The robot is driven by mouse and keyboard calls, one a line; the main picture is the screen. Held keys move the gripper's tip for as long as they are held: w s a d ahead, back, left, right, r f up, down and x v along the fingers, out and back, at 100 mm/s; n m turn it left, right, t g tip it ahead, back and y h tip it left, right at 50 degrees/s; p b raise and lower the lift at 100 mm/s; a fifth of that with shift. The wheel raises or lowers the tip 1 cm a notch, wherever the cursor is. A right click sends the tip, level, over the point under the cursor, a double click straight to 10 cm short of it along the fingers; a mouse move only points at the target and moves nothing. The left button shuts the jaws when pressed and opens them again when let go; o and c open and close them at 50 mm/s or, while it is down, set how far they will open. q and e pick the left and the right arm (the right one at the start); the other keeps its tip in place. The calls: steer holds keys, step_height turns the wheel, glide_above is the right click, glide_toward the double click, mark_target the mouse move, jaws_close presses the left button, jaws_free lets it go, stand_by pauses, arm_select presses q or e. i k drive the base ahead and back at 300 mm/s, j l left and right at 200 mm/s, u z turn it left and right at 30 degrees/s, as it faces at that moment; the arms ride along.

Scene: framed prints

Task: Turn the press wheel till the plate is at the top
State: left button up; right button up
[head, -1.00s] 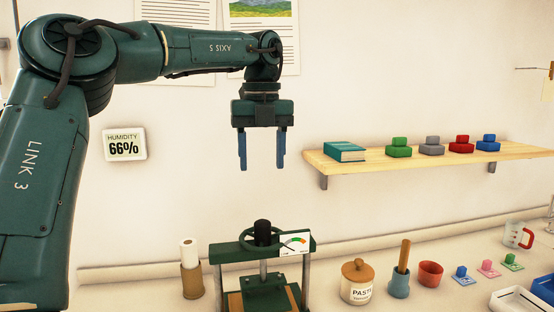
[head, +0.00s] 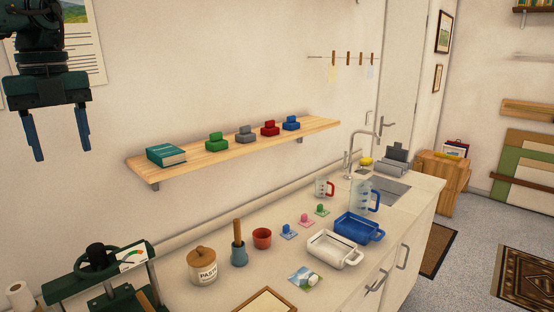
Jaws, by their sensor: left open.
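The green press (head: 110,290) stands at the lower left of the head view, cut off by the bottom edge. Its wheel is at the top of the frame, with a black knob (head: 97,256) standing up from it. My right gripper is not in view.
A paste jar (head: 203,268), a brush pot (head: 239,256) and a red cup (head: 262,238) stand right of the press. A wall shelf (head: 220,157) holds a book and several coloured blocks. White (head: 335,250) and blue (head: 359,227) trays lie farther right, before the sink.

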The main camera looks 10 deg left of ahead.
mark_target(96, 253)
steer(key=k+l, duration=0.65)
steer(key=l, duration=0.15)
